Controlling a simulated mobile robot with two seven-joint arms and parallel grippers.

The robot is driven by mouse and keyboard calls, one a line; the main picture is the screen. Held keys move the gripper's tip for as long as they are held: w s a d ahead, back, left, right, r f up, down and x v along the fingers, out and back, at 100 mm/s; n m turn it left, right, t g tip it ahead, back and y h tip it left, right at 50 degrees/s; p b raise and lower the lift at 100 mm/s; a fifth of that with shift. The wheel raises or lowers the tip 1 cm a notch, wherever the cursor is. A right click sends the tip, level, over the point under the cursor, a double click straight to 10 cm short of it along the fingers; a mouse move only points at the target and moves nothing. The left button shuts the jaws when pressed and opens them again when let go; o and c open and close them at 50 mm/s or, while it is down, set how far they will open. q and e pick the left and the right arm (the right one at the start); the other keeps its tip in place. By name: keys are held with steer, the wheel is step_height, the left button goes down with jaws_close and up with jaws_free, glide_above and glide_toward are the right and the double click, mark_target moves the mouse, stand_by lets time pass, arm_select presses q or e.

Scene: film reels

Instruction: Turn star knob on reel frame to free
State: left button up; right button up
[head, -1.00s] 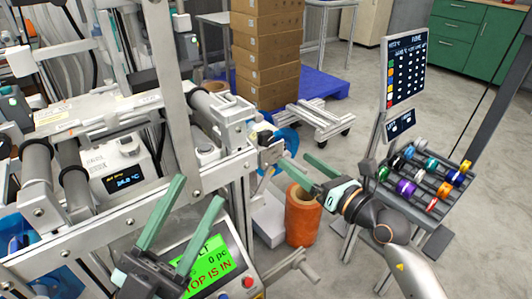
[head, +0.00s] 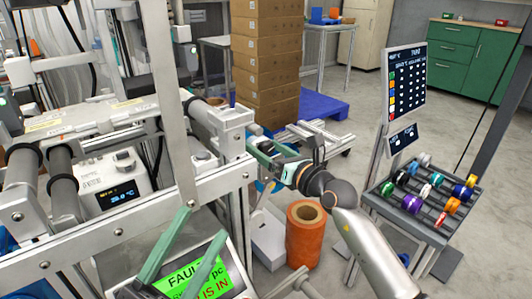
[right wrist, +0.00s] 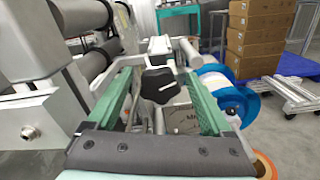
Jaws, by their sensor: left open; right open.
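The black star knob (right wrist: 158,86) shows in the right wrist view, on the end of the pale metal reel frame (right wrist: 187,62). My right gripper (right wrist: 160,78) is open, with one green finger on each side of the knob. Small gaps seem to show beside the knob; I cannot tell whether a finger touches it. In the head view my right gripper (head: 268,160) is at the end of the reel frame (head: 222,117) and hides the knob. My left gripper (head: 203,224) is open and empty, low in front of the machine.
A green-lit screen (head: 205,268) sits behind my left gripper. An orange roll (head: 304,240) stands on the floor below my right arm. A blue and white reel (right wrist: 228,95) is just right of my right gripper. A rack of coloured spools (head: 425,200) stands to the right.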

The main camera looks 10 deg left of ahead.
jaws_close()
steer(key=shift+r+n+p, duration=0.2)
steer(key=shift+n+p, duration=0.7)
steer(key=shift+n, duration=0.2)
steer(key=shift+n+p, duration=0.45)
steer(key=shift+n, duration=0.65)
steer(key=shift+f+n, duration=0.2)
steer(key=shift+n, duration=0.5)
jaws_free()
steer(key=shift+a, duration=0.1)
steer(key=shift+s, duration=0.1)
